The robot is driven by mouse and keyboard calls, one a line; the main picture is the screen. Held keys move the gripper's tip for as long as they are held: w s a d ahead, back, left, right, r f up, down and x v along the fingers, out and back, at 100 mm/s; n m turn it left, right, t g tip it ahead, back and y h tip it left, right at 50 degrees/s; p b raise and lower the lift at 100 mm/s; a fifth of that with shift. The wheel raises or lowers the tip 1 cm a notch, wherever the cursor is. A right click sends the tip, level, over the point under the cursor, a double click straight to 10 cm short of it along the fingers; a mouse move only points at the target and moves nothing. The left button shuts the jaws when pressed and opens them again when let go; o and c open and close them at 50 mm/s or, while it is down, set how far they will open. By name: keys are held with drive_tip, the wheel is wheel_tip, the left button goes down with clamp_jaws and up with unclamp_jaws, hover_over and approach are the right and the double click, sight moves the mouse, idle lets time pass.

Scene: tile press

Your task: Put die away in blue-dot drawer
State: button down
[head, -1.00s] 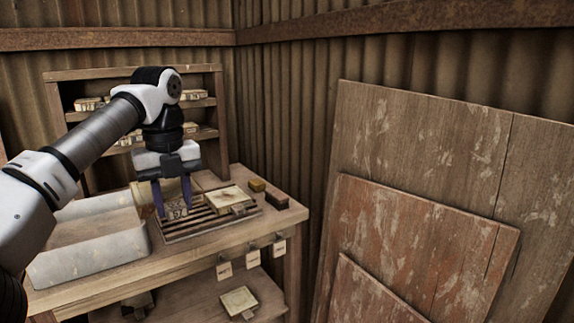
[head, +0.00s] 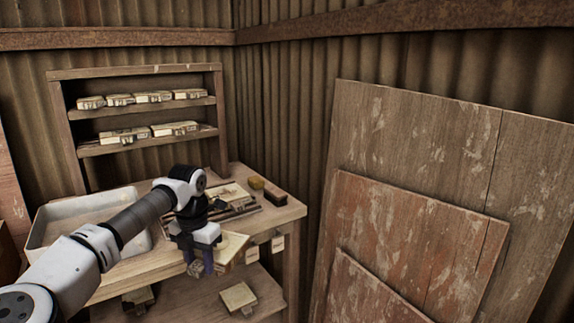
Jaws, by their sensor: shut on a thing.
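My gripper (head: 200,270) is shut on the tab of a die (head: 233,246), a pale flat slab. I hold it at the front edge of the workbench, with the slab reaching to the right of my fingers. The slab looks slightly tilted, and my gripper and wrist hide part of it. I cannot tell whether it touches the bench. No blue dot and no clear drawer front show in this view.
A grey tray (head: 45,232) is on the bench (head: 284,213) at left. Another die (head: 222,190) lies at the back. The rack (head: 68,130) holds several dies. White tags (head: 278,243) hang under the bench edge. A die (head: 238,297) sits on the lower shelf. Panels (head: 410,230) lean at right.

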drive_tip(key=s+d+f+m, duration=0.1)
drive_tip(key=d+f+m, duration=0.4)
drive_tip(key=f+m, duration=0.6)
drive_tip(key=d+f+m, duration=0.4)
drive_tip(key=f+m, duration=0.2)
drive_tip(key=f, duration=1)
drive_tip(key=s+d+f+m, duration=0.6)
drive_tip(key=f+m, duration=0.1)
drive_tip(key=f, duration=0.1)
drive_tip(key=s+d+f+m, duration=0.5)
drive_tip(key=d+f+m, duration=0.1)
drive_tip(key=f+m, duration=0.2)
drive_tip(key=shift+s+f, duration=0.3)
drive_tip(key=shift+s, duration=0.05)
drive_tip(key=shift+w+a+r, duration=0.15)
drive_tip(key=shift+a, duration=0.05)
drive_tip(key=shift+d+r, duration=0.1)
drive_tip(key=shift+r, duration=2.65)
